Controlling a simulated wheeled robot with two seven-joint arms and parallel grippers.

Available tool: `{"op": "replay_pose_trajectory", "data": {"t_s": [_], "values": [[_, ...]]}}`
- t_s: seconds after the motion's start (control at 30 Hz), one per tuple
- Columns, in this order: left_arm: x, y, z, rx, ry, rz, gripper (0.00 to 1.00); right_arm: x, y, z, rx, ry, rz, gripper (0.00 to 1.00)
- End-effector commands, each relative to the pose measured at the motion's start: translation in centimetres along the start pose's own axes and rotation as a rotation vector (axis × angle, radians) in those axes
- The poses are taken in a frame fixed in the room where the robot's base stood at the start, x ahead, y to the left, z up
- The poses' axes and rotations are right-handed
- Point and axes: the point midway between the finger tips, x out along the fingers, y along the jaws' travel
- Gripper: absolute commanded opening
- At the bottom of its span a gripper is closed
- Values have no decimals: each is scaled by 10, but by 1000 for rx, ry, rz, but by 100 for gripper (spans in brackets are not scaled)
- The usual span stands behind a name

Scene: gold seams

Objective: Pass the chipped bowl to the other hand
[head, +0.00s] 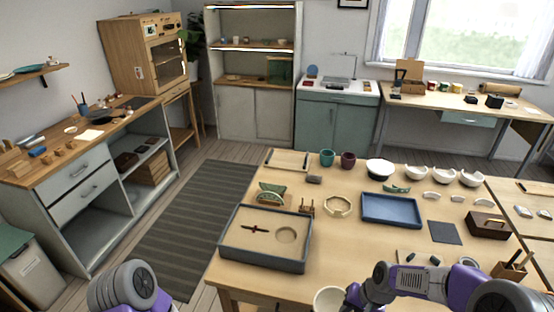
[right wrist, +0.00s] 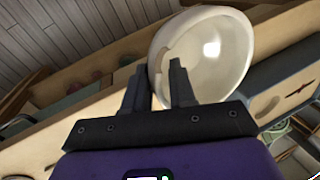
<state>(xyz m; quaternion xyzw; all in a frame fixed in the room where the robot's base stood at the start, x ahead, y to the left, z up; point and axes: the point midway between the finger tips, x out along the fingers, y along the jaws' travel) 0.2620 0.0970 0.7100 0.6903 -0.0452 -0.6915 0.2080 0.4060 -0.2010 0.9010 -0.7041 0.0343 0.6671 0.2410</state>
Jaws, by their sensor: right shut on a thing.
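A cream-white bowl (head: 330,299) is at the bottom edge of the head view, in front of the table's near edge and partly cut off. In the right wrist view the bowl (right wrist: 212,58) is tilted, with its glossy inside showing. My right gripper (right wrist: 158,68) is shut on the bowl's rim. In the head view the gripper is mostly hidden by its own wrist, right of the bowl.
Several white bowls and pieces stand at the back right. A striped rug (head: 190,225) covers the floor left of the table.

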Motion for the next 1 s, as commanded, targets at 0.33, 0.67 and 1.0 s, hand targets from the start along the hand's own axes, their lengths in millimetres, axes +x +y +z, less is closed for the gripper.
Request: {"op": "replay_pose_trajectory", "data": {"t_s": [0.33,0.67,1.0], "values": [[0,0,0,0,0,0,43,22,-17,16,-361,-109,2,0],[0,0,0,0,0,0,43,25,-34,17,-425,-126,1,0],[0,0,0,0,0,0,43,34,-128,22,-665,-201,2,0]]}}
